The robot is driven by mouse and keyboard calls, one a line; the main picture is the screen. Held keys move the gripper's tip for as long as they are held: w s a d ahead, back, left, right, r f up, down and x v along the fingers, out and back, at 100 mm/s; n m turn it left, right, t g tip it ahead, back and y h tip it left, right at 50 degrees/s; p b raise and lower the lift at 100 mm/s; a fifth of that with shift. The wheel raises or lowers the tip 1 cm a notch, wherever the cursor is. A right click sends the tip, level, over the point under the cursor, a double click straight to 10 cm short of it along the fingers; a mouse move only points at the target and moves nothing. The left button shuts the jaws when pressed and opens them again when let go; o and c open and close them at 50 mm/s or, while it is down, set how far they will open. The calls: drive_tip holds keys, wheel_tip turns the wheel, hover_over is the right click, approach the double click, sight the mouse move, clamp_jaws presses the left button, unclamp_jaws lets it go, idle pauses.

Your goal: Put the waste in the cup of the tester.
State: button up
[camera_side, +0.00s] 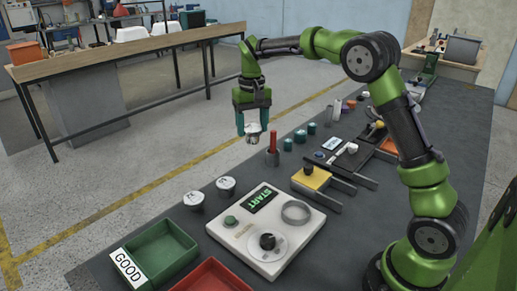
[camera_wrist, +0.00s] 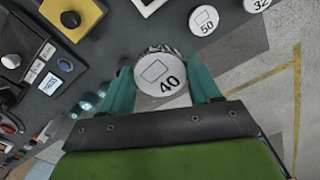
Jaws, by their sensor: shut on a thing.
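My gripper (camera_side: 253,128) hangs above the table's far edge, its teal fingers shut on a small round piece (camera_side: 253,138). The tester (camera_side: 231,241) is a white panel nearer the camera, well away from my gripper. It has a grey ring-shaped cup (camera_side: 297,212), a START display (camera_side: 263,199), a green button (camera_side: 231,221) and a dial with a black knob (camera_side: 267,241). The cup looks empty.
Two white-topped pieces (camera_side: 194,200) (camera_side: 226,185) stand left of the tester; the wrist view shows tops marked 50 (camera_wrist: 204,20) and 32. A green GOOD tray (camera_side: 180,238) and red tray (camera_side: 212,265) lie in front. A red upright (camera_side: 272,142) and teal cylinders (camera_side: 312,128) stand near my gripper.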

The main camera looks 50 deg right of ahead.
drive_tip(key=s+a+r, duration=0.1)
drive_tip(key=s+a, duration=0.1)
drive_tip(key=s, duration=0.4)
drive_tip(key=m, duration=0.2)
hover_over(296, 215)
wheel_tip(296, 215, down, 9)
drive_tip(key=shift+a+f, duration=0.1)
drive_tip(key=shift+f, duration=2.3)
drive_tip(key=shift+f, duration=0.15)
drive_tip(key=o, duration=1.2)
